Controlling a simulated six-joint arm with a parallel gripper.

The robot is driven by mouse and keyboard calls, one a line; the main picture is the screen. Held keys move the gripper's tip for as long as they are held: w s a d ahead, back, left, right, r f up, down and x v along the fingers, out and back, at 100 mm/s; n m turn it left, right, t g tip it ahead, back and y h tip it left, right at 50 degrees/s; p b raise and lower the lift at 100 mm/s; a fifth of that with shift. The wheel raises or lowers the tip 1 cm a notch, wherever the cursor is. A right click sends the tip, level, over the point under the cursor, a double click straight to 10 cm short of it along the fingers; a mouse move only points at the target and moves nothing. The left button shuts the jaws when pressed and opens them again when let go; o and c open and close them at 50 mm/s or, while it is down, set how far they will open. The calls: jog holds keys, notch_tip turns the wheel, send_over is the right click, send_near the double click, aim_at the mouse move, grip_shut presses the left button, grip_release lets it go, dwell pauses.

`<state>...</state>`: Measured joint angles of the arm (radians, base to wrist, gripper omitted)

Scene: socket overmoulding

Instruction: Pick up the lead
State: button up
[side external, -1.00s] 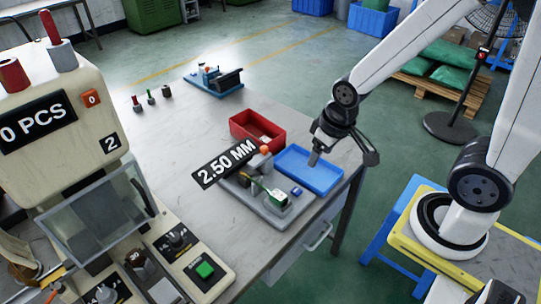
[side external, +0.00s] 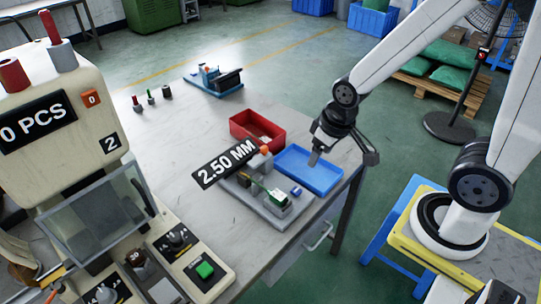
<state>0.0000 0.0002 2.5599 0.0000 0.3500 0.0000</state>
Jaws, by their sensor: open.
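What looks like the lead (side external: 259,186), a thin green-yellow strand, lies on the grey fixture (side external: 262,210) on the table, running to a small green-and-white block (side external: 277,198). It is too small to make out its ends. My gripper (side external: 314,160) points down over the blue tray (side external: 322,180), to the right of and behind the fixture. It is open, apart from the lead, and nothing shows between its fingers, which are small in this view.
A red bin (side external: 240,124) stands behind the blue tray. A "2.50 MM" display (side external: 226,164) floats over the fixture's left side. A moulding machine (side external: 60,130) with a clear guard fills the left. A blue vise-like device (side external: 215,82) stands farther back.

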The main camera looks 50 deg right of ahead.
dwell(0.3)
jog(key=shift+o, duration=0.9)
jog(key=w+a+f+t, duration=0.1)
jog(key=w+f+t, duration=0.1)
jog(key=f, duration=0.2)
jog(key=w+f+t, duration=0.2)
jog(key=f, duration=0.2)
jog(key=w+a+f+t, duration=0.1)
jog(key=w+f+t, duration=0.1)
jog(key=w+f, duration=0.1)
jog(key=shift+a+f+m, duration=0.3)
jog(key=shift+f, duration=0.55)
jog(key=shift+s+f+t, duration=0.2)
jog(key=shift+f+t, duration=0.5)
jog(key=shift+s+a+f+t, duration=0.1)
jog(key=shift+s+f+t, duration=0.25)
jog(key=shift+f+t, duration=0.25)
jog(key=shift+s+f+t, duration=0.4)
jog(key=shift+s+t, duration=0.1)
jog(key=shift+s, duration=0.05)
jog(key=shift+s+f+t, duration=0.15)
jog(key=shift+s+t, duration=0.55)
jog(key=shift+s, duration=0.05)
